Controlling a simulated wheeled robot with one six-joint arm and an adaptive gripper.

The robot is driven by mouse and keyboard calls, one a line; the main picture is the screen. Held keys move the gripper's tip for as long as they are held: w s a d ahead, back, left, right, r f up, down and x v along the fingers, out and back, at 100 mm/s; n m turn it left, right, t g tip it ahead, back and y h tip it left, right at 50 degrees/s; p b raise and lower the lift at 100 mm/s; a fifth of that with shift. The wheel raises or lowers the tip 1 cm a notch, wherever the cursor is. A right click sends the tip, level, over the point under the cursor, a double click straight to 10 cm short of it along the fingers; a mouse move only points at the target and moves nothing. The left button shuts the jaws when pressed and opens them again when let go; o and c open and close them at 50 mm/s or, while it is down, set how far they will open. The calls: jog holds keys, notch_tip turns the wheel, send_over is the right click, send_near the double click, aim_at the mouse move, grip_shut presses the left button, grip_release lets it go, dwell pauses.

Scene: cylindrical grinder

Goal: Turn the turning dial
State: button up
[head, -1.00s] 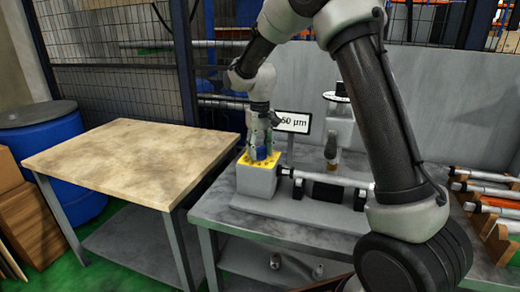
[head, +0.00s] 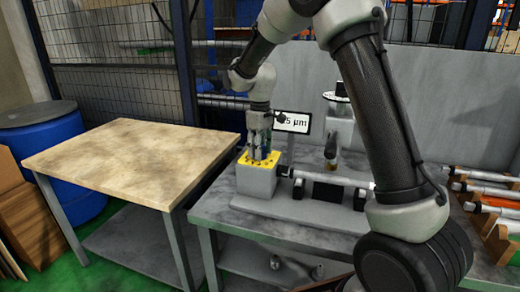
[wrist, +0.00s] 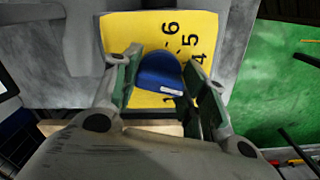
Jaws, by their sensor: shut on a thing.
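The turning dial is a blue knob (wrist: 160,72) with a white mark, on a yellow plate (wrist: 130,35) with black numbers; 4, 5 and 6 are readable in the wrist view. The plate tops a grey block (head: 256,181) on the grey machine table. My gripper (wrist: 165,80) points down over the dial, with one finger on each side, and is shut on it. The dial itself is mostly hidden by the fingers in the head view. A small display (head: 294,122) behind it shows a µm reading, partly covered by my gripper; a 5 is visible.
A shaft (head: 330,178) lies horizontally right of the block. A grinding unit (head: 338,130) stands behind it. Several shafts lie on a rack (head: 488,205) at the right. A wooden-topped table (head: 130,158) at the left is bare. A mesh fence (head: 120,60) stands behind.

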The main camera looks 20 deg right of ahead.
jog(key=shift+n, duration=0.3)
jog(key=o, duration=1)
jog(key=shift+r, duration=0.15)
notch_tip(320, 180, up, 12)
jog(key=shift+f, duration=0.1)
jog(key=shift+s, duration=0.1)
